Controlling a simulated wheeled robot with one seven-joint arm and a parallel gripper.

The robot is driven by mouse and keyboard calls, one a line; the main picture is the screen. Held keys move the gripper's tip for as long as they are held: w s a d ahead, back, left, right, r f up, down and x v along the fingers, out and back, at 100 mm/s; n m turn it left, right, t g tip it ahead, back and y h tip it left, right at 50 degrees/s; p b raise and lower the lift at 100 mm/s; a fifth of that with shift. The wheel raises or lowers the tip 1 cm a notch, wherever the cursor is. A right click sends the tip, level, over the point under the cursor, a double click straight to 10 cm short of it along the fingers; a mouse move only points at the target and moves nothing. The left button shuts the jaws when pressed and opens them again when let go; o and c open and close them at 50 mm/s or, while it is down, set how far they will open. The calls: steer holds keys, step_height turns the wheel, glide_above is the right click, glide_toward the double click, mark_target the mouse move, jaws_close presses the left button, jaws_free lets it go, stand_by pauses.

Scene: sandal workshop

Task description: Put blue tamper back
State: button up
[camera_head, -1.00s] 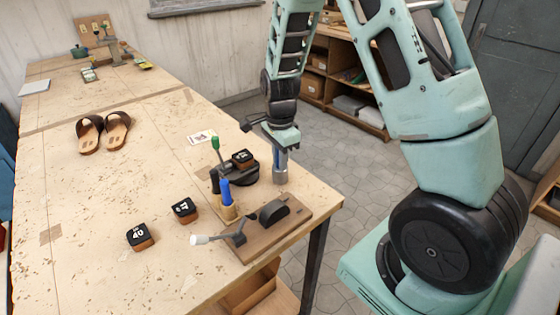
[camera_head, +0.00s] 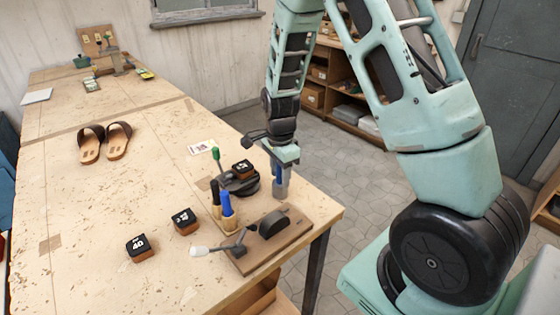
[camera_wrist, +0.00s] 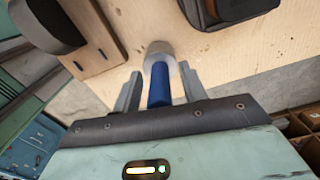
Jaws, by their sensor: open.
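The blue tamper has a blue handle (camera_wrist: 159,88) and a round grey metal head in the wrist view. It is upright near the table's right edge, and its grey head (camera_head: 282,188) shows below my gripper in the head view. My gripper (camera_wrist: 160,69) points down with its open fingers on either side of the blue handle, with a gap on each side. In the head view the gripper (camera_head: 280,172) largely hides the handle. A second blue-handled tool (camera_head: 226,203) stands in a small holder beside a dark-handled one.
A wooden board with a black wheel-like part and white-knobbed lever (camera_head: 270,240) lies close in front. A black round stand (camera_head: 241,185) with a numbered block is just left. Two numbered blocks (camera_head: 142,248) and sandals (camera_head: 104,142) lie farther left. The table's right edge is close.

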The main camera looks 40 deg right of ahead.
step_height(320, 180, up, 12)
steer(key=shift+f+b, duration=0.1)
steer(key=shift+b, duration=0.65)
steer(key=s+a+r+n+y, duration=0.1)
steer(key=s+a+n, duration=0.4)
steer(key=a+n, duration=0.3)
steer(key=s+a+r+n, duration=0.1)
steer(key=s+a+n, duration=0.5)
steer(key=a, duration=0.4)
steer(key=s+a+n, duration=0.6)
steer(key=s+n, duration=0.7)
steer(key=shift+s+a+f, duration=0.15)
steer(key=shift+a+f, duration=0.05)
steer(key=shift+f, duration=0.2)
steer(key=shift+f+b, duration=1.25)
